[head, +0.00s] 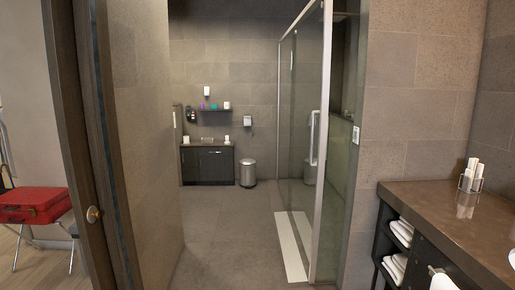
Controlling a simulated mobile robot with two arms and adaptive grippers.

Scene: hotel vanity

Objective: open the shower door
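The shower door (300,110) is a tall glass panel in a light metal frame, right of the middle in the head view. A vertical metal handle (313,137) is on it, near the frame's upright at its near edge. Fixed-looking glass (340,160) stands to the right of that upright. I cannot tell for sure whether the door is fully shut. Neither of my grippers shows in the head view.
Tiled floor (222,230) runs clear to the back wall. A long white strip (292,245) lies by the shower. A bin (248,172) and dark cabinet (207,164) stand at the back. A vanity counter (440,205) is at right, a wooden door (75,130) at left.

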